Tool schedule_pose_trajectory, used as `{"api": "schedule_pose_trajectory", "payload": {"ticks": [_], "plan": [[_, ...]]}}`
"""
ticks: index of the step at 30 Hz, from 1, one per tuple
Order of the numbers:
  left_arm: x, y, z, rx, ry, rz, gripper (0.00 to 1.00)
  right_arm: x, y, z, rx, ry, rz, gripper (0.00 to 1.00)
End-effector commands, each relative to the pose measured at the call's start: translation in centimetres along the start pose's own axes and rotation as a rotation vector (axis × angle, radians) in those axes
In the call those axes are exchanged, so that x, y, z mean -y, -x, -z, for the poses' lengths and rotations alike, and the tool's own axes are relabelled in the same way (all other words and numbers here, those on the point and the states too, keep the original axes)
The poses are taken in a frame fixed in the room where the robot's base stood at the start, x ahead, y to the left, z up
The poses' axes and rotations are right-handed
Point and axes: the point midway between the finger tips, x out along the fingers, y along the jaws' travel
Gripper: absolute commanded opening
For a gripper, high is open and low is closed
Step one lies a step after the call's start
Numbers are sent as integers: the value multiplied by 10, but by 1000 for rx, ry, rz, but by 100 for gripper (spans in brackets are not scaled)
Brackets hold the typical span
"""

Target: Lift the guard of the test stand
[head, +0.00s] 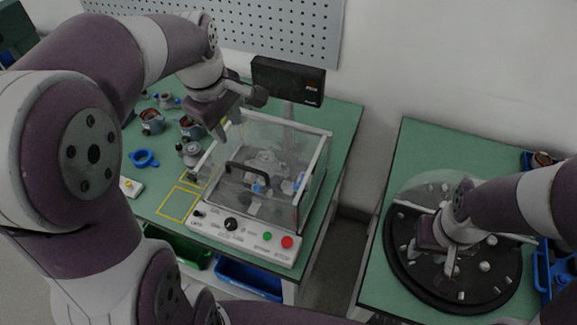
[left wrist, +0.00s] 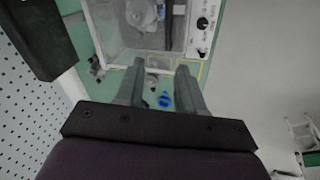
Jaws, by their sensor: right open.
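The test stand (head: 245,238) is a white box with a knob and coloured buttons on its front panel. Its clear guard (head: 312,160) looks down over the fixture, with a black handle (head: 248,174) at the front. The guard also shows at the top of the left wrist view (left wrist: 118,35). My left gripper (head: 230,112) is above the back left corner of the stand, apart from the handle. In the left wrist view its two fingers (left wrist: 161,70) are spread with nothing between them. My right gripper (head: 438,258) is open over the dark round turntable (head: 405,275), away from the stand.
Several stator parts (head: 151,122) and a blue ring (head: 143,158) lie left of the stand, near a yellow marked square (head: 178,204). A black display (head: 288,80) stands behind it. Green (head: 180,245) and blue bins (head: 248,280) sit below. A gap separates the two tables.

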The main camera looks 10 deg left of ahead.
Motion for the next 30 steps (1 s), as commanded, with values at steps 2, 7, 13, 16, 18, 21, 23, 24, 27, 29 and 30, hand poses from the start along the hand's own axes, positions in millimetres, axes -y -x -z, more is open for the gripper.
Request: {"api": "schedule_pose_trajectory", "payload": {"ticks": [2, 7, 13, 16, 18, 21, 23, 24, 27, 29, 30], "plan": [[3, 2, -2, 12, 87, 19, 38, 0, 0, 0, 0, 0, 0, 43], [8, -4, -5, 21, 190, 41, 38, 0, -5, 0, 0, 1, 0, 43], [11, -48, -6, 22, 196, 44, 38, 0, -42, -5, 1, 0, 0, 43], [10, -67, -7, 23, 196, 46, 38, 0, -40, -5, 1, 0, 0, 43], [11, -84, -7, 23, 195, 46, 38, 0, -40, -4, 0, 0, 0, 43], [12, -104, -8, 22, 194, 43, 38, 0, -40, -4, -1, 0, 0, 43], [11, -113, -8, 22, 194, 42, 38, 0, -40, -5, 0, 0, 0, 43], [12, -117, -8, 22, 194, 42, 38, 0, -40, -5, 0, 0, 0, 43], [12, -124, -8, 21, 194, 42, 38, 0, -40, -5, 0, 0, 0, 43], [12, -126, -8, 21, 194, 41, 38, 0, -40, -5, 0, 0, 0, 43], [12, -126, -8, 21, 194, 40, 38, 0, -40, -5, 0, 0, 0, 43]]}}
